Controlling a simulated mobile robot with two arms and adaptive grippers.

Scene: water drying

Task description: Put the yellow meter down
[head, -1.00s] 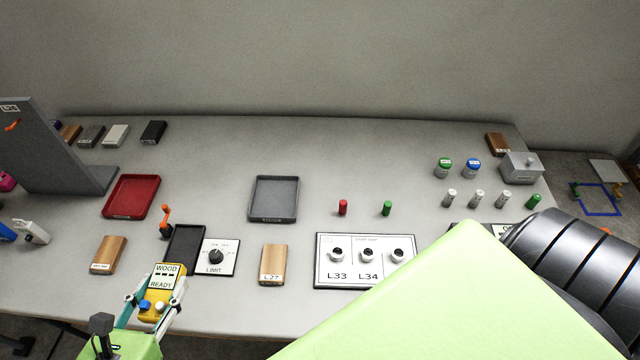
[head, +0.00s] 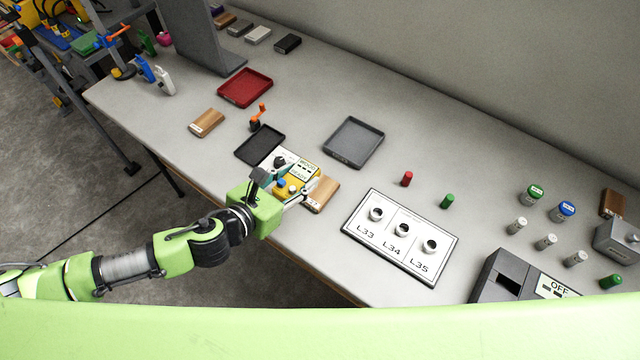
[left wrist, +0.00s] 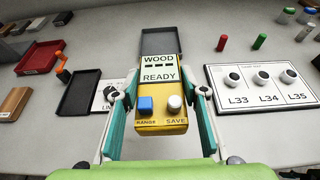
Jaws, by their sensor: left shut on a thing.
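The yellow meter (head: 297,179) is held in my left gripper (head: 290,190), near the table's front edge. In the left wrist view the meter (left wrist: 162,118) sits between the two fingers of the gripper (left wrist: 158,120). Its screen reads WOOD and READY, and it has a blue RANGE button and a white SAVE button. It covers part of the white LIMIT panel and of a wood block (head: 324,195) in the head view. I cannot tell whether it touches the table. My right gripper is not in view.
On the table (head: 290,85) are a black tray (head: 260,144), a grey tray (head: 354,142), a red tray (head: 245,88) and the L33-L35 panel (head: 400,238). Red (head: 407,179) and green (head: 447,201) pegs stand behind that panel. Bare table lies between the red and grey trays.

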